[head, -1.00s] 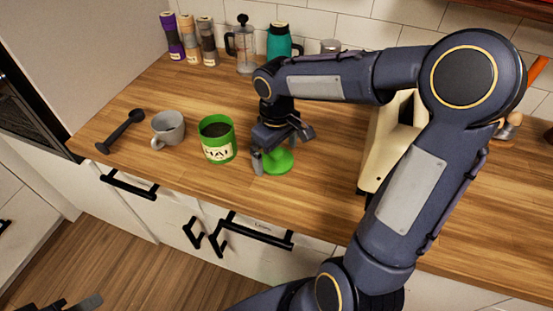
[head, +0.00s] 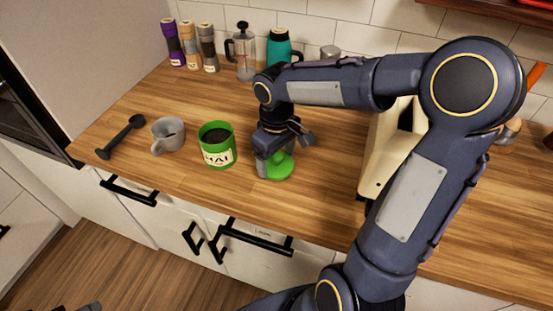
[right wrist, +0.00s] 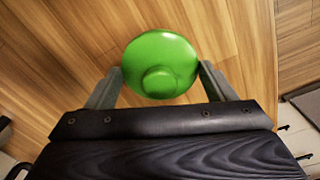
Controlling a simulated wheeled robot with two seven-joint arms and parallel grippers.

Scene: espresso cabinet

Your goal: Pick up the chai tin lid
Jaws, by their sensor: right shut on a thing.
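The chai tin lid (head: 281,172) is a round green lid on the counter's front part, right of the green chai tin (head: 217,157). The tin stands upright, uncovered, with dark contents. In the right wrist view the lid (right wrist: 160,48) shows its round knob towards me. My right gripper (head: 274,165) points down over the lid, shut on it, with one finger at each side in the wrist view (right wrist: 161,76). I cannot tell whether the lid is clear of the wood. Only a bit of my left gripper (head: 88,306) shows at the bottom left edge.
A grey mug (head: 168,135) and a dark scoop-like tool (head: 121,137) lie left of the tin. Several jars (head: 189,45), a French press (head: 243,52) and a teal flask (head: 279,45) stand at the back. A cream appliance (head: 385,150) stands to the right. The counter's front edge is close.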

